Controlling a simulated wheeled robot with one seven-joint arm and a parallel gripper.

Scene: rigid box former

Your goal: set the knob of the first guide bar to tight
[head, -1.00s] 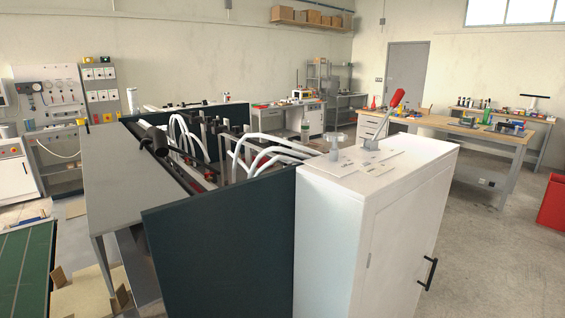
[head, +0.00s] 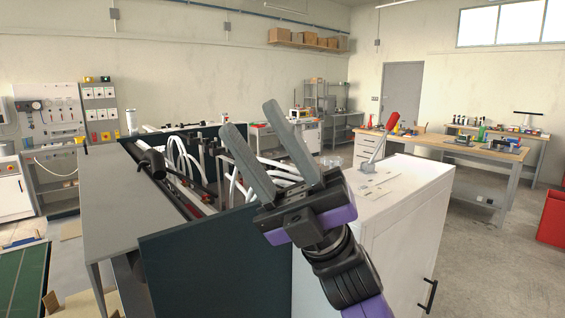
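The box former (head: 200,245) is the dark-walled machine left of centre, with its top open. Long bars (head: 182,188) run inside it, with small red parts among them. A black cylinder (head: 150,160) sits at its left side. I cannot tell which part is the knob of the first guide bar, or how it is set; it is too small or hidden. My gripper (head: 249,118) is raised in front of the machine, its two grey fingers apart and pointing up, with nothing between them. It hides part of the white hoses and the machine's right end.
A white cabinet (head: 400,222) adjoins the machine on the right. A grey table (head: 103,190) lies left of the machine. A workbench (head: 440,145) stands behind at right. The floor at right is mostly clear.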

